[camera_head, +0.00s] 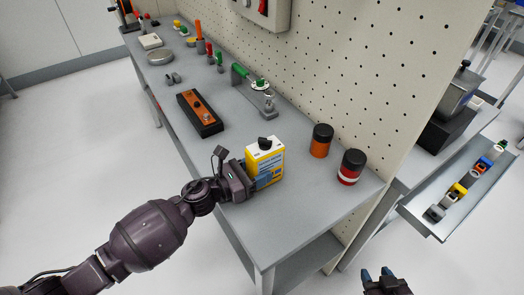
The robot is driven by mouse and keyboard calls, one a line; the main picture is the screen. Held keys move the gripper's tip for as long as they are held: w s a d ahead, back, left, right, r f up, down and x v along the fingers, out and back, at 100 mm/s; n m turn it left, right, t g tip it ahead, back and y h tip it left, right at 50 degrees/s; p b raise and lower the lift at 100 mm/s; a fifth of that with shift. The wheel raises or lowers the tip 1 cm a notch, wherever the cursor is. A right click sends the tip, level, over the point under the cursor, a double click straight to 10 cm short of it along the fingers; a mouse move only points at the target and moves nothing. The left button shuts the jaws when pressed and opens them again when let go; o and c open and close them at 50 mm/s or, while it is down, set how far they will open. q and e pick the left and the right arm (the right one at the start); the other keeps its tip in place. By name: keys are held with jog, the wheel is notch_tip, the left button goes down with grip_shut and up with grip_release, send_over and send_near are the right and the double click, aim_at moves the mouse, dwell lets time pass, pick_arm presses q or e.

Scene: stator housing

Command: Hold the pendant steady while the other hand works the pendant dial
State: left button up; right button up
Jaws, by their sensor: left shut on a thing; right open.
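A yellow and white box (266,164) with a black knob or cap (266,142) on top stands upright near the front of the grey workbench. My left gripper (257,179) is shut on its lower left side; the far finger is mostly hidden. A long black and orange device (200,113) with small knobs on its face lies flat further back on the bench, apart from my grippers. I cannot tell for sure which of the two is the pendant. My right gripper (377,274) is open and empty at the bottom edge, over the floor and away from the bench.
An orange and black jar (321,141) and a red and black jar (350,167) stand right of the box. A green-handled clamp (258,92) and several tools lie behind. A pegboard (350,70) borders the bench. A tray of parts (462,190) is at right.

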jog(key=w+a+r+n+t+y, duration=0.1)
jog(key=w+a+r, duration=0.1)
jog(key=w+r, duration=0.1)
jog(key=w+a+r+n+t+y, duration=0.1)
jog(key=w+a+r+n+t, duration=0.1)
jog(key=w+a+r, duration=0.1)
jog(key=w+a+r+n+t+y, duration=0.1)
jog(key=w+a+r+n, duration=0.1)
jog(key=r, duration=0.2)
jog(key=shift+w+a+y, duration=0.3)
jog(key=shift+w+a, duration=0.05)
jog(key=shift+w, duration=0.05)
jog(key=shift+c, duration=1)
jog(key=w+a+r+n+t+y, duration=0.2)
jog(key=w+a+r+n+y, duration=0.3)
jog(key=a+r+n+y, duration=0.7)
jog(key=s+a+r+n+g, duration=0.2)
jog(key=a+r+n+g, duration=0.2)
jog(key=a+n+g, duration=0.65)
jog(key=s+a+r+n+g, duration=0.1)
jog(key=a+r+n+g, duration=0.35)
jog(key=n+g, duration=1.15)
jog(key=n+t+h, duration=0.7)
jog(key=t+h, duration=0.2)
jog(key=h, duration=0.6)
send_near(265, 139)
jog(key=shift+a+f, duration=0.15)
jog(key=shift+f, duration=3.9)
jog(key=shift+f, duration=0.25)
